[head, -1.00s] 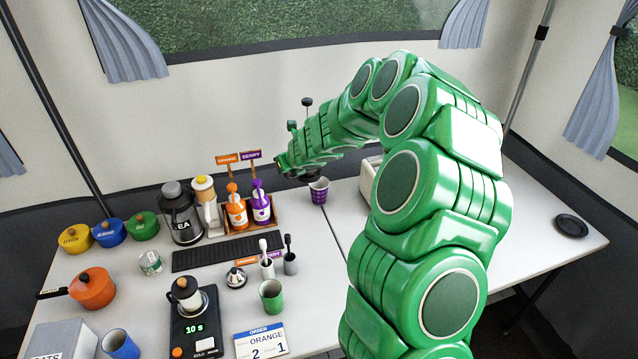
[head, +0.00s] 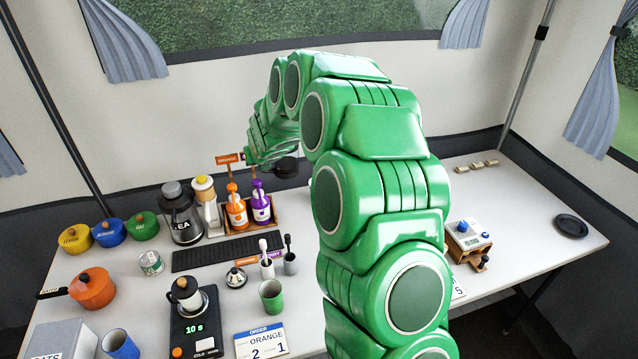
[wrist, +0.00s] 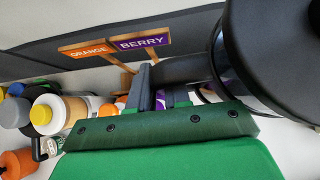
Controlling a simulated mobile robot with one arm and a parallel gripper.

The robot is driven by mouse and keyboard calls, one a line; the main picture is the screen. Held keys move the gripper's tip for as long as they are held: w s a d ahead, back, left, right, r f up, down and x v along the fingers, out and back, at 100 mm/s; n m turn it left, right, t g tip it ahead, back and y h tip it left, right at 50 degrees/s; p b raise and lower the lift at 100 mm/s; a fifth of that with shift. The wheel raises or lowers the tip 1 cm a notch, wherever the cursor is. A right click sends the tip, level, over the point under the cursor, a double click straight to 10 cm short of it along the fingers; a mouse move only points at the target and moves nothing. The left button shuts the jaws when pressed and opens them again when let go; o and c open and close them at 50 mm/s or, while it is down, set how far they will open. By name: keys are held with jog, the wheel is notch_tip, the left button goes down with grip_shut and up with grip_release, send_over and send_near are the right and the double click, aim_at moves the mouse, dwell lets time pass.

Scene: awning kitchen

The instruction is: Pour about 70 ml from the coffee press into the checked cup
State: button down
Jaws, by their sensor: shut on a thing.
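In the head view only a dark round part of the press (head: 287,168) shows beside the gripper; the rest is hidden. The purple checked cup is not visible in the head view now; my arm covers the spot where it stood. I cannot tell how far the press is tilted, or whether liquid flows.
Orange and purple pump bottles (head: 262,206) stand in a wooden rack close below my gripper, with signs above. A tea pot (head: 180,215) is to their left. A green cup (head: 271,296) and a scale (head: 195,325) are nearer.

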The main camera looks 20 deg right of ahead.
jog(key=shift+w+a+r+m+h, duration=0.15)
jog(key=shift+w+a+m+h, duration=0.05)
jog(key=shift+a, duration=0.65)
jog(key=shift+w+a+r+m+h, duration=0.1)
jog(key=shift+w+a+m+h, duration=0.1)
jog(key=shift+a, duration=0.6)
